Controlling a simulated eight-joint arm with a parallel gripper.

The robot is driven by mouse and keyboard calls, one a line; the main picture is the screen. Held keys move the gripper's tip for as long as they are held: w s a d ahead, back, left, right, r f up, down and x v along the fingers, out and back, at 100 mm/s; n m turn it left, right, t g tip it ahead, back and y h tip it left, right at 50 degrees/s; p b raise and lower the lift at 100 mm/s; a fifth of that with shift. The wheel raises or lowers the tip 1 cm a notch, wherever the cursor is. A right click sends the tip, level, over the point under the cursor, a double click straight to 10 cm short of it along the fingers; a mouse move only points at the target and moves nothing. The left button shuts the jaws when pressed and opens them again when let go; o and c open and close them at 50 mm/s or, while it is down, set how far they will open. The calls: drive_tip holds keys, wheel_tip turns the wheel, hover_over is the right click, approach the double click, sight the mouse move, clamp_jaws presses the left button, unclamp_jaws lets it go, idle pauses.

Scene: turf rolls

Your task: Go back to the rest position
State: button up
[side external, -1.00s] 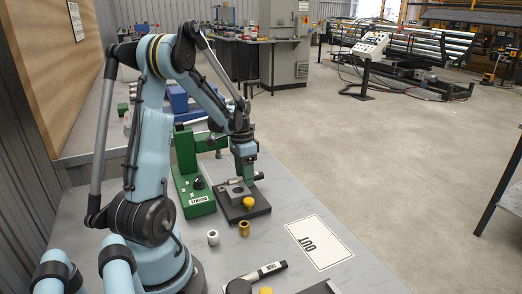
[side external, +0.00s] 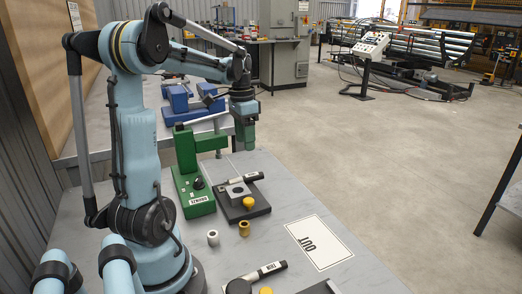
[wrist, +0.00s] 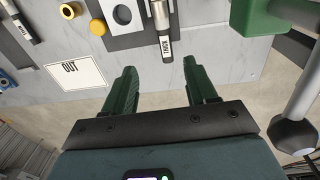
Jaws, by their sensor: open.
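My gripper (side external: 245,146) hangs in the air above and behind the black plate (side external: 230,212), clear of everything on the bench. In the wrist view its two green fingers (wrist: 158,73) are spread apart with nothing between them. A dark-handled tool with a white label (wrist: 165,38) lies at this block, beyond my fingers in the wrist view.
A green press (side external: 193,180) stands left of the plate. Blue vises (side external: 190,103) stand behind. Open floor lies to the right.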

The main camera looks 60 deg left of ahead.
drive_tip(key=w+d+t, duration=0.1)
drive_tip(key=d+t, duration=0.6)
drive_tip(key=d, duration=1.9)
drive_tip(key=shift+d+f+y, duration=0.25)
drive_tip(key=shift+f+y, duration=0.05)
drive_tip(key=shift+f, duration=0.15)
